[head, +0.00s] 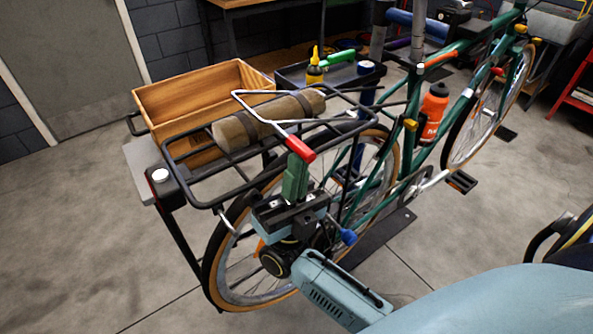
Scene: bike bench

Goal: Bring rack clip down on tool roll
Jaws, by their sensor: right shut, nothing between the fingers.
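The tool roll (237,132) is a tan bundle with dark straps, lying on the black rear rack (195,186) of a green bicycle. The rack clip (262,118) is a pale bent wire with a red grip (300,148) at its near end. In the picture its wire crosses over the roll; I cannot tell whether it touches it. My right gripper (297,162) is shut, its green fingers upright at the rack's near side. The fingertips are just below the red grip, and nothing is held between them. My left gripper is not in view.
A wooden crate (165,98) stands behind the rack at the left. A dark tray (292,77) with a yellow bottle (315,68) is behind the roll. An orange water bottle (433,108) sits on the bike frame. Floor at the left is clear.

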